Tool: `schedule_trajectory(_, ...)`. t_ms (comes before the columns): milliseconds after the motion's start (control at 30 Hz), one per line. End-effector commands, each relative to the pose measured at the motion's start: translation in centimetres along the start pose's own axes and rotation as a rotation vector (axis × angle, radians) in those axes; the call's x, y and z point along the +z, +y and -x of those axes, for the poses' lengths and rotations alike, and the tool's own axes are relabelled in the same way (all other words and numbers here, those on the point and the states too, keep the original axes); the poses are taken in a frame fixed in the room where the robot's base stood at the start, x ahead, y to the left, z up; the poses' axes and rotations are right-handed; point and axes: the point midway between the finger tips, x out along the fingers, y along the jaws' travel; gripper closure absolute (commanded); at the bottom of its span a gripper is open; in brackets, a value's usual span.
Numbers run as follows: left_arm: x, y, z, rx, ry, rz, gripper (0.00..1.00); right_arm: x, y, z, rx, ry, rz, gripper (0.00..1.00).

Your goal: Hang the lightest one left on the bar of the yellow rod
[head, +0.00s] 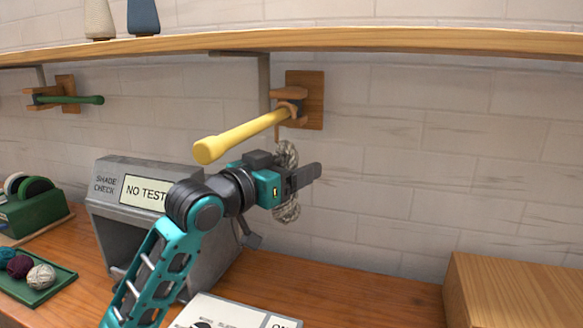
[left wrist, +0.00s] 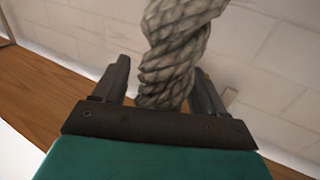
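The yellow rod (head: 240,135) sticks out from a wooden wall mount under the shelf, its round end toward me. A grey-beige twisted skein (head: 287,212) is upright below the rod's mount end, its top apart from the rod. In the left wrist view the skein (left wrist: 178,50) runs between the two fingers. My left gripper (head: 303,177) is around the skein's middle and hides it there. Nothing else visibly bears the skein, so the gripper looks shut on it, though a thin gap shows by one finger. My right gripper is not in view.
A wooden shelf (head: 400,40) runs above the rod. A green rod (head: 75,100) is mounted at the left. On the counter are a grey shade-check box (head: 115,220), a green tray (head: 50,290) of yarn balls, and a wooden block (head: 520,285) at right.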

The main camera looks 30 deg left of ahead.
Motion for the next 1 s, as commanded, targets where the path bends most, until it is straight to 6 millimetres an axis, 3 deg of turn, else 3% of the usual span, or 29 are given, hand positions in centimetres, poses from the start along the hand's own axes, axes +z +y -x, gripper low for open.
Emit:
schedule_trajectory(100, 0.0, 0.0, 0.0, 0.000, 0.000, 0.000, 0.17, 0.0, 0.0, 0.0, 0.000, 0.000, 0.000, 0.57)
schedule_trajectory(467, 0.1, -0.1, 0.7, -0.001, -0.001, -0.001, 0.17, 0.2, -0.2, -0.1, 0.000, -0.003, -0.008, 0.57)
schedule_trajectory(867, 0.2, 0.0, 7.8, 0.000, -0.004, -0.003, 0.17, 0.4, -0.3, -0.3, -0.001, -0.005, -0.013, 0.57)
schedule_trajectory(1000, -0.4, 0.1, 8.6, 0.006, -0.008, 0.005, 0.17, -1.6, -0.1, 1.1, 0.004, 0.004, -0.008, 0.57)
